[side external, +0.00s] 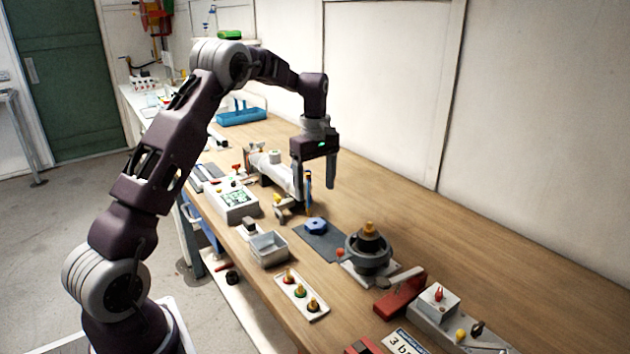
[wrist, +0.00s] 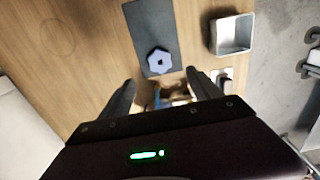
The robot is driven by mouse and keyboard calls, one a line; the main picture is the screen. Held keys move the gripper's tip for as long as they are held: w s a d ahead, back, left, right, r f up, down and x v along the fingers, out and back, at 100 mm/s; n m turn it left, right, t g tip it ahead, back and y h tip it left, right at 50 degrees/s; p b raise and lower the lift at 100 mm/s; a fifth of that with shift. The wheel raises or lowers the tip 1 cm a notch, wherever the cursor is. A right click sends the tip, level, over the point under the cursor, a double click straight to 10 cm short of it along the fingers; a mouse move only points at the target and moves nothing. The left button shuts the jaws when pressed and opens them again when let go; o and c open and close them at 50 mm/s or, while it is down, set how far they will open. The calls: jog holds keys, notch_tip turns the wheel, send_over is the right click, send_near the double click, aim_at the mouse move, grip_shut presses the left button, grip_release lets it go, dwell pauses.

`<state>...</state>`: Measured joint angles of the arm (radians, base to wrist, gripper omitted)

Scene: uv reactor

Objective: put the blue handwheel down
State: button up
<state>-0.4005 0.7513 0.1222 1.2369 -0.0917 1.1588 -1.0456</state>
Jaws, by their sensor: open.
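The blue handwheel (side external: 316,226) lies flat on a dark grey mat (side external: 326,246) on the wooden bench. In the wrist view the handwheel (wrist: 159,61) shows as a blue lobed knob with a dark centre hole, near the lower end of the mat (wrist: 146,22). My gripper (side external: 319,186) is open, fingers pointing down, above the bench and apart from the handwheel. In the wrist view nothing is held between the fingers of my gripper (wrist: 160,88); parts of the bench equipment show beyond them.
A grey open bin (side external: 269,248) stands left of the mat. A round dark fixture with a yellow top (side external: 369,250) stands right of it. A white cylindrical apparatus (side external: 275,172) is close behind my gripper. A tray of coloured knobs (side external: 301,297) sits at the front edge. The bench toward the wall is clear.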

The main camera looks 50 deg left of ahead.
jog(key=s+d+r+m+t, duration=0.3)
jog(key=s+d+r+m, duration=0.6)
jog(key=s+d+r, duration=0.55)
jog(key=s+d+f+m+t, duration=0.1)
jog(key=s+d+m, duration=0.3)
jog(key=s, duration=0.4)
jog(key=s+d+f+m+t, duration=0.1)
jog(key=s+d+m, duration=0.2)
jog(key=s+m, duration=0.2)
jog(key=s, duration=0.3)
jog(key=shift+s+d+f+t, duration=0.2)
jog(key=shift+d+f+t, duration=0.05)
jog(key=shift+d+t, duration=0.1)
